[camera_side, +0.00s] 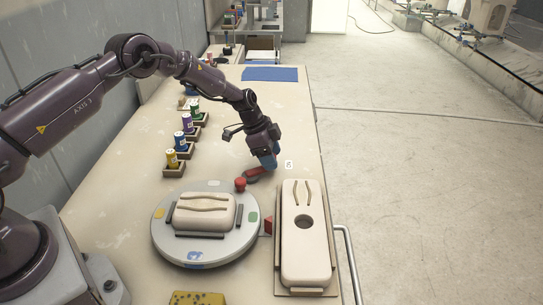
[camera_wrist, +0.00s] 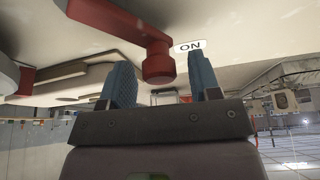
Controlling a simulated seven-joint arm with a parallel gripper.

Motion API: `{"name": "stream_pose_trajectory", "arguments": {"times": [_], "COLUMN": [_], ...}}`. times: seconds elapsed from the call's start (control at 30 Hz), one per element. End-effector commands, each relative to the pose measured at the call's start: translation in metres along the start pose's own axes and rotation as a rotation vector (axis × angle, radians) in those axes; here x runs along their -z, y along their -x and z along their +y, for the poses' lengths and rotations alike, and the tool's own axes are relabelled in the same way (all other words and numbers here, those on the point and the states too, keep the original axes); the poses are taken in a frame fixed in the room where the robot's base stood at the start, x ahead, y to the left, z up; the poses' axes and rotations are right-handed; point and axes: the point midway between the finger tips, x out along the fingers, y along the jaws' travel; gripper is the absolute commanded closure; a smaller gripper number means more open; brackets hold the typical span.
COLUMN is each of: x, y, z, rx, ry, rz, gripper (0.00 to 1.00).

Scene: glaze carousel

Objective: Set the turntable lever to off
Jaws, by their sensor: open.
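The red turntable lever (camera_side: 252,173) is on the table behind the turntable (camera_side: 160,240). In the wrist view, its arm (camera_wrist: 112,22) runs from the upper left to a round red knob (camera_wrist: 158,66) beside a white "ON" label (camera_wrist: 188,46). The label also shows in the side view (camera_side: 289,164), too small to read. My gripper (camera_side: 268,164) points down at the lever's far end. In the wrist view, its blue fingers (camera_wrist: 160,62) are open, with the knob in the gap between them. I cannot tell whether either finger touches it. No "off" label is visible.
A long pale mould (camera_side: 305,255) in a tray stands at the right. Several glaze bottles (camera_side: 186,123) stand in holders along the left.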

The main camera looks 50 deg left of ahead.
Motion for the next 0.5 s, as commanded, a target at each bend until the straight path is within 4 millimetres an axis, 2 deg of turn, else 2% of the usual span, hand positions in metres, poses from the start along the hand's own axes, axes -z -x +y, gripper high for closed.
{"name": "stream_pose_trajectory", "arguments": {"times": [0.3, 0.37, 0.5], "x": [0.0000, 0.0000, 0.0000], "y": [-0.0031, -0.0030, -0.0029], "z": [0.0000, 0.0000, 0.0000], "rx": [0.001, 0.001, 0.000], "ry": [0.000, 0.000, 0.000], "rz": [0.000, 0.000, 0.000], "gripper": [0.43, 0.55, 0.87]}}
